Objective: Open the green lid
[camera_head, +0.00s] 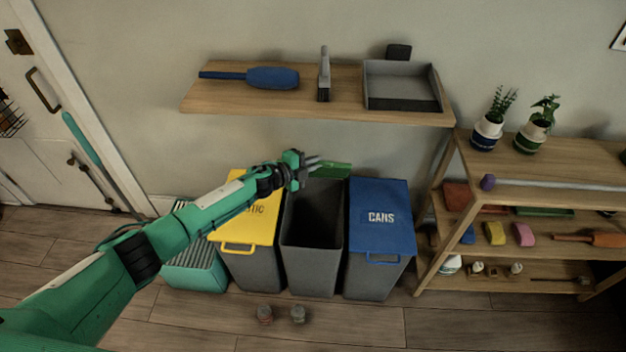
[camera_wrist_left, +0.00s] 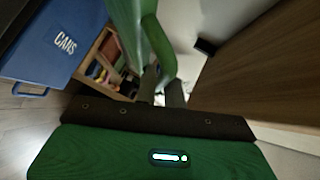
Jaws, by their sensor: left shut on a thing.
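The green lid (camera_head: 334,171) stands raised at the back of the middle grey bin (camera_head: 313,245), whose dark inside is open to view. My left gripper (camera_head: 315,163) is at the lid's upper left, its arm reaching over the yellow bin. In the left wrist view, the fingers (camera_wrist_left: 161,88) of my left gripper are shut on the lid's green handle (camera_wrist_left: 158,48). The exact grip is partly hidden by blur and angle. My right gripper is in neither view.
A yellow-lidded bin (camera_head: 240,232) stands left of the middle bin, and a blue-lidded CANS bin (camera_head: 381,218) stands right. A wooden wall shelf (camera_head: 330,113) hangs above. A shelf rack (camera_head: 520,168) is at right.

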